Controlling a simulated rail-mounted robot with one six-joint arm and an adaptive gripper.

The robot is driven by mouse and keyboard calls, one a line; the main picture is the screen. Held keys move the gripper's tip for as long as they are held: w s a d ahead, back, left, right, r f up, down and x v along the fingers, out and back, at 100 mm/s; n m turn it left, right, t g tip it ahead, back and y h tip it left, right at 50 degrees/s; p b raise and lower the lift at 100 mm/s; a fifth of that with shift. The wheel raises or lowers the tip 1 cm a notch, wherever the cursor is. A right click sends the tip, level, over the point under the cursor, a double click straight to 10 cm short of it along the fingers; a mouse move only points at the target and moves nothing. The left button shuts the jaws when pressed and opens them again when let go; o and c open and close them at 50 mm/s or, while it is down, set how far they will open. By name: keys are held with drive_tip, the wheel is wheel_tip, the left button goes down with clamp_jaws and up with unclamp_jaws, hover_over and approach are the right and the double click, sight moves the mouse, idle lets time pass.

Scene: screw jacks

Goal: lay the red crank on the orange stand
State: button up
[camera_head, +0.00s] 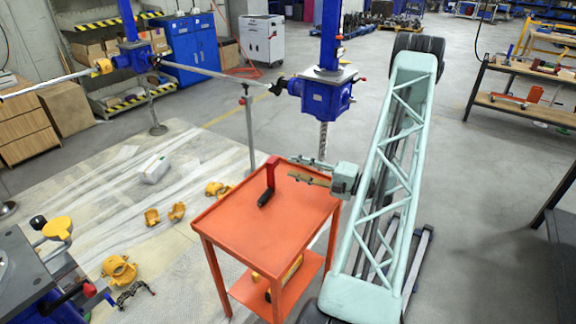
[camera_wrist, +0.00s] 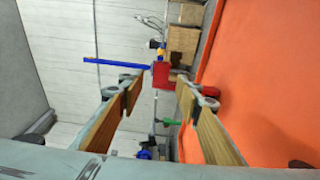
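The orange stand (camera_head: 300,213) is a table with a flat top and a lower shelf. The red crank (camera_head: 270,174), with a black grip (camera_head: 265,198), shows over its top, toward the back; the grip appears to touch the surface. My gripper (camera_head: 290,168) is just right of the crank, its two wood-padded fingers spread apart and pointing left. In the wrist view, my gripper (camera_wrist: 158,88) is open with nothing clasped. A red block (camera_wrist: 160,75), apparently part of the crank, shows beyond the fingertips. The orange top (camera_wrist: 265,85) fills the right side.
A blue screw jack (camera_head: 322,97) with its shaft stands behind the stand. Several yellow parts (camera_head: 177,211) and a white block (camera_head: 153,168) lie on the floor sheet at left. A blue workbench (camera_head: 35,280) is front left. Most of the stand's top is bare.

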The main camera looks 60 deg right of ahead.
drive_tip(key=shift+s+d, duration=0.15)
drive_tip(key=shift+s, duration=1)
